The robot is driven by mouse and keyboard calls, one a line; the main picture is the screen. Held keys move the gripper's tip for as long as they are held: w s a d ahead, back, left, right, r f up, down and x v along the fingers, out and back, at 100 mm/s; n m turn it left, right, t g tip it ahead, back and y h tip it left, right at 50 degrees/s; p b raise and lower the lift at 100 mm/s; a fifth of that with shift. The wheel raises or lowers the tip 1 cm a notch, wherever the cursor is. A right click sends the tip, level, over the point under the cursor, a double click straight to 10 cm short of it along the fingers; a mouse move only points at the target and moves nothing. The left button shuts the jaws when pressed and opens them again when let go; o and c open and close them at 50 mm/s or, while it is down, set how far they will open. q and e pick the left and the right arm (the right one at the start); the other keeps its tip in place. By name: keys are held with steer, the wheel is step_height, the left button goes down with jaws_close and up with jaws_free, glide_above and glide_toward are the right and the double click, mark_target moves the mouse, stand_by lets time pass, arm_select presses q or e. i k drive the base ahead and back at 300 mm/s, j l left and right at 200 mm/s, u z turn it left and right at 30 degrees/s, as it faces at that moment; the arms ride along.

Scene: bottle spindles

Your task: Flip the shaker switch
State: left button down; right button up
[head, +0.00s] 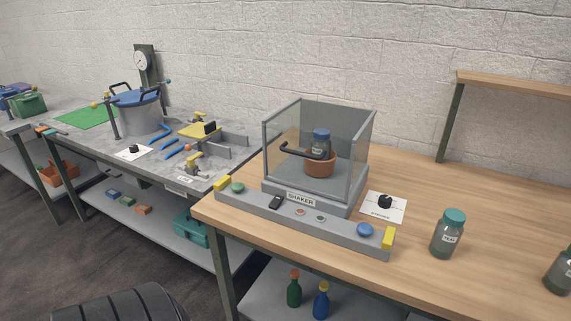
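The shaker (301,199) stands on the wooden bench as a grey base with a clear-walled box (356,160) on top. A black switch (276,202) sits on the long grey bar along its front, left of the SHAKER label. I cannot tell which way the switch is set. A black handle (300,150) shows at the box front. Neither of my grippers shows in the head view.
The bar also carries a green button (237,188), a blue button (364,230) and yellow end blocks. A black knob (385,201) sits on a white card to the right. A teal-capped bottle (448,234) stands farther right. Bare wood (420,279) lies in front.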

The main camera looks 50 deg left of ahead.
mark_target(277, 199)
steer(key=u, duration=1.4)
